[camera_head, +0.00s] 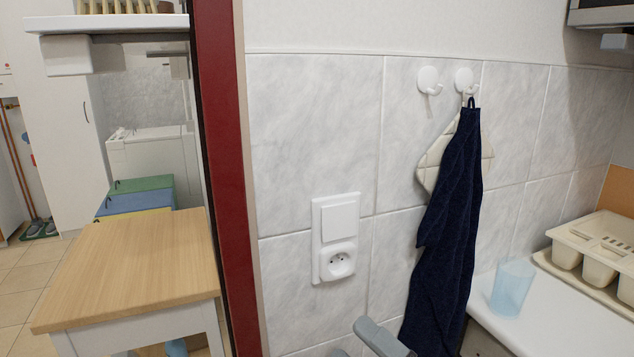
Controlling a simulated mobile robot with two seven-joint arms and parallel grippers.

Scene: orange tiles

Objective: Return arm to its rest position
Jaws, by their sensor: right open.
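My right gripper (350,338) shows at the bottom edge, in front of the tiled wall and left of the lower end of a dark blue towel (450,225). One grey finger shows clearly and the tip of the other shows at the frame's edge, with a gap between them. It is open and I see nothing in it. Most of the right arm is out of the frame. The towel hangs by a loop from the right of two white wall hooks (465,80). A cream quilted pot holder (435,160) hangs behind it. My left gripper is not in view.
A light blue cup (512,288) stands on the white counter (560,325) at right, near a cream dish rack (600,250). A switch and socket plate (337,238) is on the wall. A dark red door frame (225,180) and wooden-topped table (130,265) are at left.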

